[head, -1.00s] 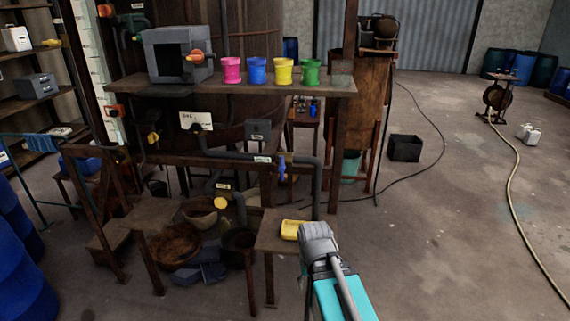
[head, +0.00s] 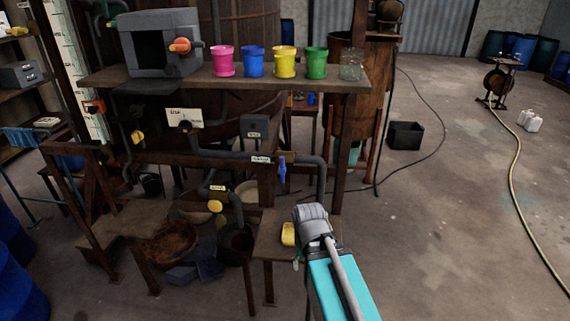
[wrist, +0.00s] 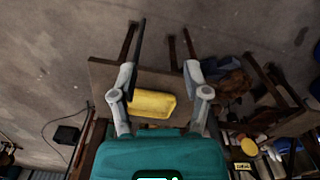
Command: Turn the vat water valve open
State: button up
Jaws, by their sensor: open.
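A blue lever handle (head: 282,168) hangs down on the grey pipe that runs below the shelf, beside a small white label (head: 261,159) too small to read. A yellow round handle (head: 215,206) sits on a lower pipe; a yellow handle also shows in the wrist view (wrist: 249,146). I cannot tell from the labels which is the vat water valve. My gripper (wrist: 163,45) is open and empty in the wrist view, with fingers spread. In the head view my arm's end is in front of and below the blue handle, apart from it; the fingers are hidden there.
A yellow item (head: 288,234) lies on a low wooden stand (head: 268,246) near my gripper. Several coloured cups stand on the shelf (head: 345,83) above the pipe. A dark bucket (head: 236,243) stands below.

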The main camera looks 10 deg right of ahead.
jog(key=shift+a, duration=0.3)
jog(key=shift+w, duration=0.15)
jog(key=w+d+r+m+t+h+b, duration=0.2)
jog(key=w+r+m+t+h, duration=0.3)
jog(key=w+t+h, duration=0.4)
jog(key=w+a+r+t+b, duration=0.1)
jog(key=w+a+r+t, duration=0.5)
jog(key=a+r, duration=0.3)
jog(key=shift+w+a+r+m+t+y+b, duration=0.3)
jog(key=shift+w+r+t, duration=0.1)
jog(key=shift+w+r, duration=0.2)
